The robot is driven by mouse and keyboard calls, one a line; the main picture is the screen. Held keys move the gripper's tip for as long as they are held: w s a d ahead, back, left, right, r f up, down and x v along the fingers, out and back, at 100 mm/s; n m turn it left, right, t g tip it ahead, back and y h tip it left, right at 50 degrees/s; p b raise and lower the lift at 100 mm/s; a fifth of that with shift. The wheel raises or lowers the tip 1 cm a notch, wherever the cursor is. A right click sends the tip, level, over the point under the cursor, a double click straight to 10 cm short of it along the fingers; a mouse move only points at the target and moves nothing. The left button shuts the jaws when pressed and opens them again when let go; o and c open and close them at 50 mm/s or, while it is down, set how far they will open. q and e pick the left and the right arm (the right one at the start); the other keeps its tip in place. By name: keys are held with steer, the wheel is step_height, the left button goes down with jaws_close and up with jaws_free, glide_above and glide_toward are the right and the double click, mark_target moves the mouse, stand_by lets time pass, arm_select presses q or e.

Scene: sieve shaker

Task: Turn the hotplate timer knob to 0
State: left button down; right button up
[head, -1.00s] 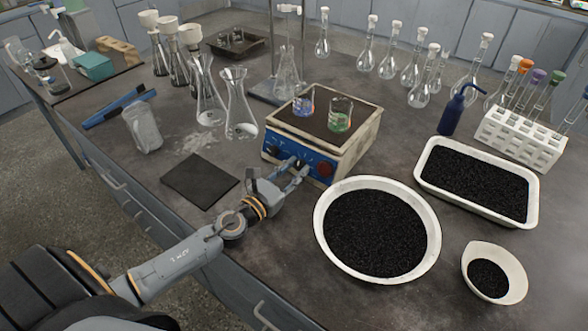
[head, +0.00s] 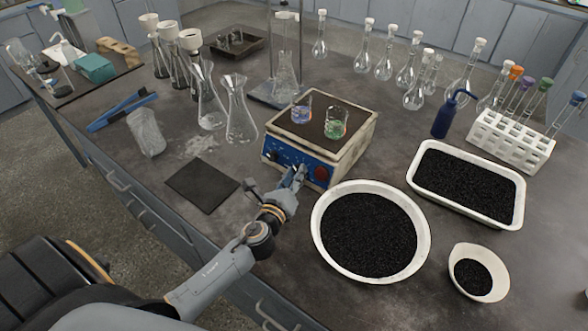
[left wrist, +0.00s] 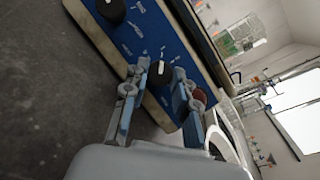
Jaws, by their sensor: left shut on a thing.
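The hotplate (head: 357,137) stands mid-bench with its blue control panel facing me. One black knob (head: 274,155) is at the panel's left, and a red round control (head: 322,173) is at its right. My left gripper (head: 295,174) is at the panel between them and hides the middle knob in the head view. In the left wrist view, its fingers (left wrist: 160,78) are closed around the middle black knob (left wrist: 159,72), which has a white pointer mark. The other black knob (left wrist: 110,11) is clear of the fingers. Panel labels are too small to read. My right gripper is not in view.
Two small beakers with blue (head: 301,112) and green (head: 336,127) contents stand on the hotplate. A round white pan (head: 316,222) of black grains is close right of my gripper. A dark flat mat (head: 202,186) lies to the left. Glass flasks (head: 240,120) stand behind it.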

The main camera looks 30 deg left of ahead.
arm_select(q)
steer(key=n+p, duration=0.1)
steer(key=n, duration=0.1)
steer(key=r+n+g+y+p, duration=0.1)
steer(key=n+p, duration=0.1)
steer(key=shift+d, duration=0.1)
steer(key=n+p, duration=0.1)
steer(key=n, duration=0.1)
steer(key=n+g+p, duration=0.1)
steer(key=n+p, duration=0.1)
steer(key=shift+w+g+y, duration=0.1)
steer(key=shift+g+y, duration=0.2)
steer(key=shift+y, duration=0.1)
steer(key=shift+f+n+p, duration=0.1)
steer(key=shift+n+p, duration=0.5)
steer(key=c, duration=1.1)
jaws_free()
steer(key=shift+f, duration=0.1)
steer(key=shift+o, duration=0.2)
steer(key=shift+s+d, duration=0.1)
steer(key=shift+s, duration=0.25)
steer(key=v, duration=1.1)
steer(key=shift+r, duration=0.4)
